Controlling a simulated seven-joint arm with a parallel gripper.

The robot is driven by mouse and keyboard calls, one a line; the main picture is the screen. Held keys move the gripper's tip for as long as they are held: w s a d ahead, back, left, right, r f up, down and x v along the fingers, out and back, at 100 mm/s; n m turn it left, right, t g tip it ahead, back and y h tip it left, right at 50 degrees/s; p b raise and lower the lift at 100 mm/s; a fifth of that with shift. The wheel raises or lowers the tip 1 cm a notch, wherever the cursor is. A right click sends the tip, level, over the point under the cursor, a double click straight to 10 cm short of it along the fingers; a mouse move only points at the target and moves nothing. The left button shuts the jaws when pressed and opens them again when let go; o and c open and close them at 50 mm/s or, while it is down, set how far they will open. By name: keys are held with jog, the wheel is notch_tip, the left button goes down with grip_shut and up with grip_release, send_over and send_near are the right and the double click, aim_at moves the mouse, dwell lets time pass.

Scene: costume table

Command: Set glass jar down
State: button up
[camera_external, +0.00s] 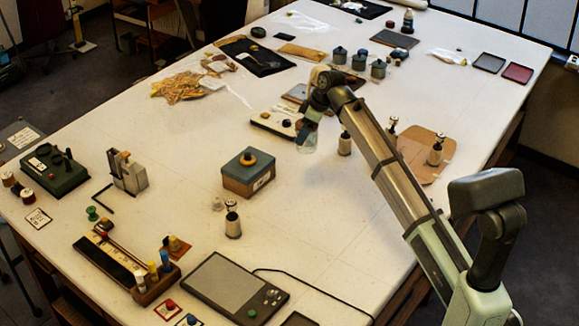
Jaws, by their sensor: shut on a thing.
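My gripper (308,128) is at the end of my arm, a little right of the table's middle. It is shut on a small clear glass jar (307,144), which shows just below the fingers. The jar looks upright. I cannot tell whether its base touches the white table (300,215) or hangs just above it. The fingers are small and partly hidden by the wrist.
A blue-and-brown box (248,173) sits in front, to the left. Open table lies in front of the jar.

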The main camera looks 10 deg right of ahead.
jog(key=shift+a+f, duration=0.15)
jog(key=shift+f, duration=7.3)
jog(key=shift+f, duration=0.1)
jog(key=o, duration=1.5)
jog(key=v, duration=1.2)
